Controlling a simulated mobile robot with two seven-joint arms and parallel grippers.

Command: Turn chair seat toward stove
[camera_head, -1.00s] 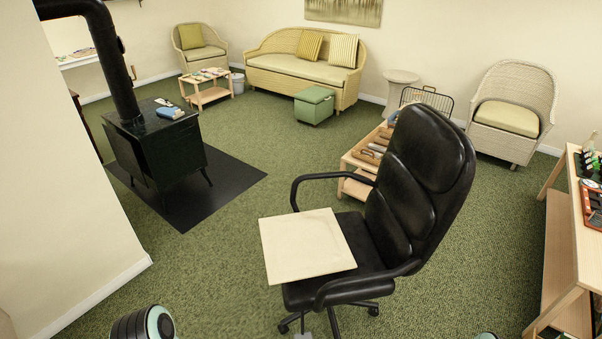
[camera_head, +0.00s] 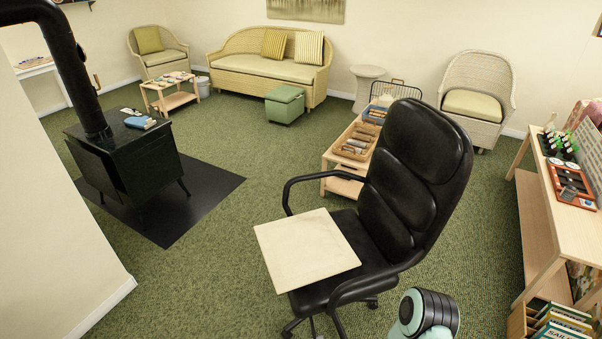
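A black leather office chair (camera_head: 408,185) stands at the centre right on the green carpet. Its high back is on the right and its seat opens to the left, roughly on the stove's side. A pale square board (camera_head: 305,249) lies on the seat. The black stove (camera_head: 125,160) stands at the left on a dark floor plate, with a pipe rising from it. A joint of my arm (camera_head: 425,312) shows at the bottom, close in front of the chair's base. Neither gripper is in view.
A low wooden table (camera_head: 343,160) with trays stands just behind the chair. A wooden shelf table (camera_head: 572,207) with games is at the right. A green ottoman (camera_head: 285,104) and wicker sofa (camera_head: 268,65) are at the back. Carpet between stove and chair is clear.

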